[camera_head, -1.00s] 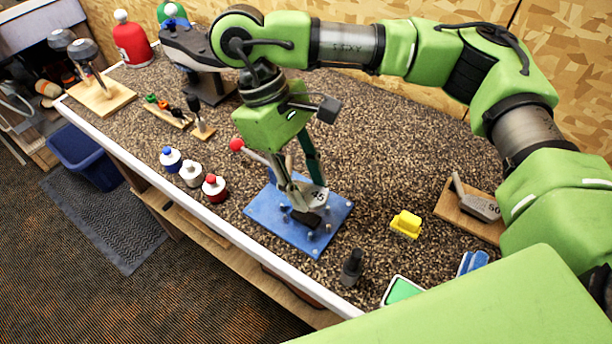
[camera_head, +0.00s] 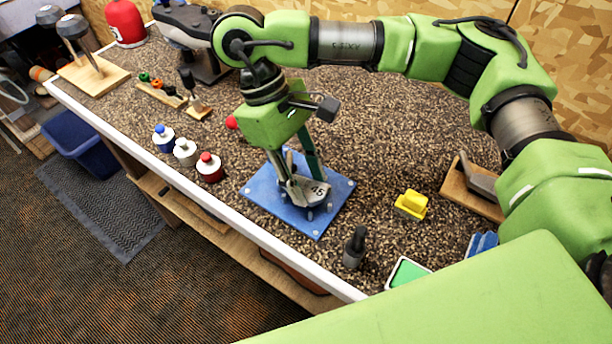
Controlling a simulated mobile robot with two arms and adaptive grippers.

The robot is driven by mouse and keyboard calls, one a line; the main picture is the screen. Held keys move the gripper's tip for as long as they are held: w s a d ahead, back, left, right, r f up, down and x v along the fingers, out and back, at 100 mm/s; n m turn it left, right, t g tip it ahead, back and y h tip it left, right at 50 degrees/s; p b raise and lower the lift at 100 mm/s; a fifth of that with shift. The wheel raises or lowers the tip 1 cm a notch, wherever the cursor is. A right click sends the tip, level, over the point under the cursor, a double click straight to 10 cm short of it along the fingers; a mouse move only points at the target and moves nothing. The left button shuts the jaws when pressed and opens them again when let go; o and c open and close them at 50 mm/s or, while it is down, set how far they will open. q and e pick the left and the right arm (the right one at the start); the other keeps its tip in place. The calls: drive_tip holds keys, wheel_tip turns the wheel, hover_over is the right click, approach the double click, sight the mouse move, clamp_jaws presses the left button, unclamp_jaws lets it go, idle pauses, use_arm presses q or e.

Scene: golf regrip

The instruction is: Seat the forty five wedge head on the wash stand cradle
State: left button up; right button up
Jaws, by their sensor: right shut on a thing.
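The forty five wedge head (camera_head: 318,191), grey and marked 45, is over the middle of the blue wash stand (camera_head: 262,199). My right gripper (camera_head: 303,179) points down from above and is shut on the head. The head covers most of the dark cradle at the stand's centre. The head looks very close to the cradle or touching it; I cannot tell if it is fully seated. Small pegs stand on the blue plate around it. My left gripper is not in view.
Three small bottles (camera_head: 185,152) stand left of the stand. A yellow block (camera_head: 412,204), a dark upright tool (camera_head: 355,248) and a green-topped tray (camera_head: 406,272) lie to the right and front. Another club head (camera_head: 478,180) rests on a wooden block. The bench's white front edge (camera_head: 240,233) is near.

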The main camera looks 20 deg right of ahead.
drive_tip(key=shift+s+b, duration=0.1)
drive_tip(key=shift+b, duration=0.3)
idle(0.7)
drive_tip(key=shift+f+b, duration=0.5)
drive_tip(key=shift+b, duration=0.6)
idle(0.7)
idle(0.3)
drive_tip(key=o, duration=1.2)
drive_tip(key=shift+r, duration=0.1)
drive_tip(key=shift+r+p, duration=2.75)
drive_tip(key=shift+r, duration=0.7)
drive_tip(key=shift+s+f, duration=0.1)
